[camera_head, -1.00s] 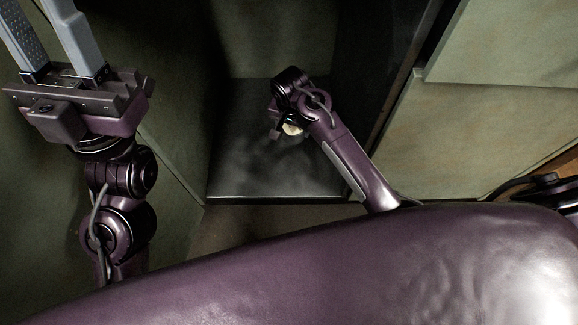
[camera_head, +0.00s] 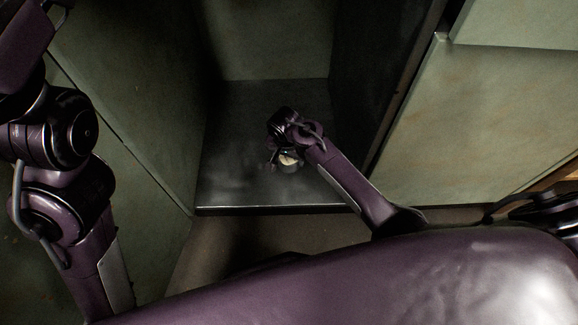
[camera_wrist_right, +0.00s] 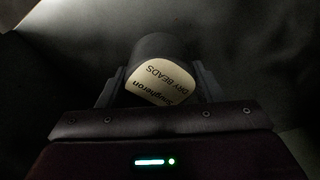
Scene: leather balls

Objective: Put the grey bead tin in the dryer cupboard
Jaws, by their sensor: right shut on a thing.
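The grey bead tin (camera_head: 290,167) is a small dark can with a cream label reading "DRY BEADS". My right gripper (camera_head: 284,159) is shut on it, inside the open dryer cupboard (camera_head: 240,185) and over its dark floor. In the right wrist view the tin (camera_wrist_right: 160,48) sits between the two fingers of my right gripper (camera_wrist_right: 160,88). I cannot tell whether the tin touches the cupboard floor. My left arm shows at the left of the head view, but its gripper is out of the frame.
The cupboard floor has free room around the tin, and its front edge (camera_head: 270,209) is bare. A green panel (camera_head: 130,100) stands on the left. Pale green fronts (camera_head: 450,130) stand on the right, beside the dark right inner wall (camera_head: 375,70).

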